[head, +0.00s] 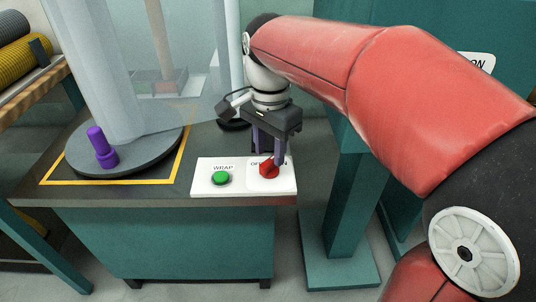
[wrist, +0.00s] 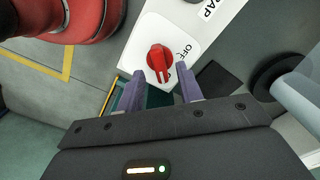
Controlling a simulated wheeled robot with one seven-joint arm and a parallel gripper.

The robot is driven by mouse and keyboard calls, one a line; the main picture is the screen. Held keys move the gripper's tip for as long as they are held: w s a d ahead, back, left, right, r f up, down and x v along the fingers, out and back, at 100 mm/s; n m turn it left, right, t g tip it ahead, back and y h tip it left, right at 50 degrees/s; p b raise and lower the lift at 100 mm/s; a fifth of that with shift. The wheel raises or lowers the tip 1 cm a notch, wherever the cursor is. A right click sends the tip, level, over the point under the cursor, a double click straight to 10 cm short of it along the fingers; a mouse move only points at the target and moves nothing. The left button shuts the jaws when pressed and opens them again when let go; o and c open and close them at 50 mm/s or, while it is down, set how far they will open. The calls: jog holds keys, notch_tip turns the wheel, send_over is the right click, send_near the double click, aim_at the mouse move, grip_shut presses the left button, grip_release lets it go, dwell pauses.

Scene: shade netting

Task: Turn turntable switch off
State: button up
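The turntable switch is a red rotary knob (head: 269,168) on the white control panel (head: 242,188), labelled with OFF and ON, partly hidden by my fingers in the head view. In the wrist view the red knob (wrist: 159,60) shows whole, with the letters "OFF" beside it. My gripper (head: 268,158) points down at the knob from above. In the wrist view its two purple fingers (wrist: 162,88) are spread apart with the knob just beyond and between the tips. I cannot tell whether either finger touches it. The round turntable (head: 125,158) sits to the left.
A green WRAP button (head: 221,178) is just left of the knob on the same panel. A purple post (head: 101,147) stands on the turntable beside a column wrapped in clear film (head: 105,70). A teal post (head: 345,205) stands right of the cabinet.

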jog(key=shift+f, duration=0.95)
grip_shut()
